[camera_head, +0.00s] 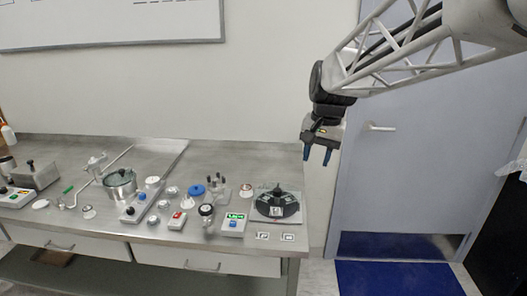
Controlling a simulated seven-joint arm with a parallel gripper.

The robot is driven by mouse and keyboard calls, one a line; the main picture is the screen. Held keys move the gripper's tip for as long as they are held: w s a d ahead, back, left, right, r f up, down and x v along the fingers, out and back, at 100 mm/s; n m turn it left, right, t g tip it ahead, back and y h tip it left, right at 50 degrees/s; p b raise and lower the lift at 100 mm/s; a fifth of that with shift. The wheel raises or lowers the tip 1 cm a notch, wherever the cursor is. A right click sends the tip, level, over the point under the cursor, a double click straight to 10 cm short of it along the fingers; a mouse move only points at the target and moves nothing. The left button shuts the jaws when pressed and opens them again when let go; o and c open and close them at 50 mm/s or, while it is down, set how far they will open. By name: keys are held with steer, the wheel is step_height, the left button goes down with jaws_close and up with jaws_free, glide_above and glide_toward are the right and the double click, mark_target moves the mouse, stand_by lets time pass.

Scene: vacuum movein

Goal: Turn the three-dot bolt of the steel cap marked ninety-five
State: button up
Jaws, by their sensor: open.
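My gripper (317,157) hangs open and empty above the right end of the steel bench, its blue fingertips pointing down. It is clear of everything on the bench. Several small round steel or white caps stand on the bench, such as one at the left (88,211) and one in the middle (172,191). Their markings are too small to read, so I cannot tell which is marked ninety-five. No three-dot bolt can be made out at this size.
A black round device (277,204) sits on a plate at the bench's right end. The back strip of the bench (235,165) is free. A door (425,170) stands right.

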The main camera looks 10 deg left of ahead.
steer(key=w+a+f+g, duration=0.1)
steer(key=w+a, duration=0.5)
steer(key=w, duration=0.3)
steer(key=m+g+y, duration=0.1)
steer(key=m+g, duration=0.2)
glide_toward(218, 173)
steer(key=f, duration=0.1)
steer(key=shift+a+f, duration=0.1)
steer(key=shift+a, duration=0.15)
steer(key=shift+s+f, duration=0.1)
steer(key=shift+f, duration=0.05)
steer(key=shift+x, duration=3.75)
jaws_close()
